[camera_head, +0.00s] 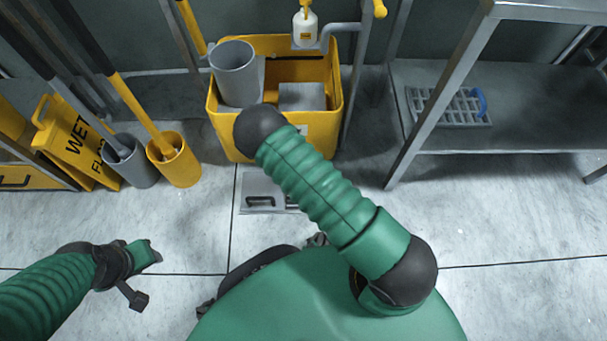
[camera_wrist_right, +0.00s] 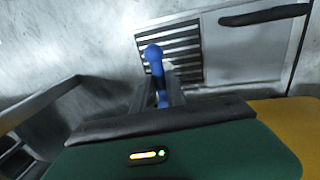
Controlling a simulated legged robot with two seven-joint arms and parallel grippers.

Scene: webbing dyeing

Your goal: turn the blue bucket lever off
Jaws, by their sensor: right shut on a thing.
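A blue lever (camera_wrist_right: 153,54) with a rounded knob shows in the right wrist view. My right gripper (camera_wrist_right: 160,84) is shut on it, and the knob stands out beyond the fingers. A slatted grey grille (camera_wrist_right: 183,48) lies behind the lever. In the head view my right arm reaches toward a yellow bucket (camera_head: 222,128), and the right gripper and this lever are hidden. My left gripper (camera_head: 146,274) is low at the left, away from the bucket. Its jaw opening is unclear.
A grey pail (camera_head: 235,72) sits in the yellow bucket. A floor panel with a black handle (camera_head: 260,201) lies before it. A metal shelf (camera_head: 530,112) stands right.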

